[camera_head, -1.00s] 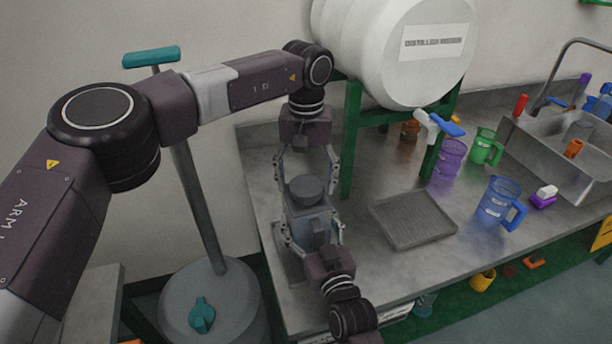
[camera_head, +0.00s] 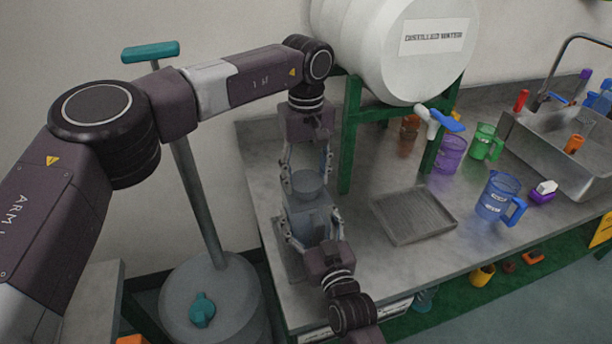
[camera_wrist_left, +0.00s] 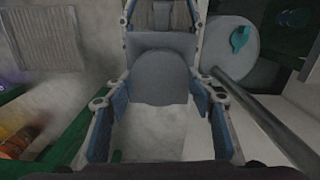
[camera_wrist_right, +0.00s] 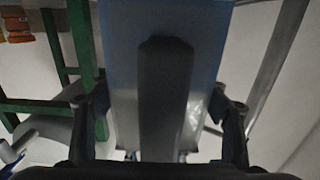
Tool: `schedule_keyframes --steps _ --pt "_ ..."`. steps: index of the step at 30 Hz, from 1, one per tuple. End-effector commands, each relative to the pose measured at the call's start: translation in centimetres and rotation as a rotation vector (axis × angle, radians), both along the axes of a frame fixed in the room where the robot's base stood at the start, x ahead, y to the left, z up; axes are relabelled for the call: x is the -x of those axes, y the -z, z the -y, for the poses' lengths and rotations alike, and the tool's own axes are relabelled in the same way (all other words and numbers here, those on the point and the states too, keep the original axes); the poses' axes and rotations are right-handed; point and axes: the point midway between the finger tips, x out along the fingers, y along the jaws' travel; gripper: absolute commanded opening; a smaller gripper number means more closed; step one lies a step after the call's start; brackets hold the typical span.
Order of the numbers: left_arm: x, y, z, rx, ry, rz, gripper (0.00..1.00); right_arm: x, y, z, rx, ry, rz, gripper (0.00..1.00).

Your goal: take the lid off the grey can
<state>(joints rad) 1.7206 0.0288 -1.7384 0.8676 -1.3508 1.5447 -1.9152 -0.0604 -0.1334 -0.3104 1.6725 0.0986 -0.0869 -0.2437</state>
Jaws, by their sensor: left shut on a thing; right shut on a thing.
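The grey can (camera_head: 311,224) stands upright near the bench's left end. Its round grey lid (camera_head: 306,185) sits on top; I see no gap under it. My left gripper (camera_head: 306,175) comes from the back, its fingers on both sides of the lid and shut on it. In the left wrist view, the lid (camera_wrist_left: 158,78) lies between the blue finger pads. My right gripper (camera_head: 315,230) comes from the front and is shut on the can's body. In the right wrist view, the can's dark handle (camera_wrist_right: 164,95) stands between the fingers, which hide parts of the can's sides.
A white distilled water barrel (camera_head: 395,45) rests on a green stand (camera_head: 350,140) behind the can. A drip tray (camera_head: 413,215) and a blue jug (camera_head: 497,197) are to the right. A grey pole stands at the left. The bench is clear between can and tray.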

Motion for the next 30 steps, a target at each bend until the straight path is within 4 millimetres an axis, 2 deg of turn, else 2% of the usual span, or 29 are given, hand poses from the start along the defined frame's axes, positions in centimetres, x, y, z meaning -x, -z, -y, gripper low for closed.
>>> schedule_keyframes --steps 30 --pt "-0.03 -0.11 0.0 0.0 -1.762 0.0 0.21 -0.05 -0.23 0.06 -0.001 0.001 0.005 0.01"
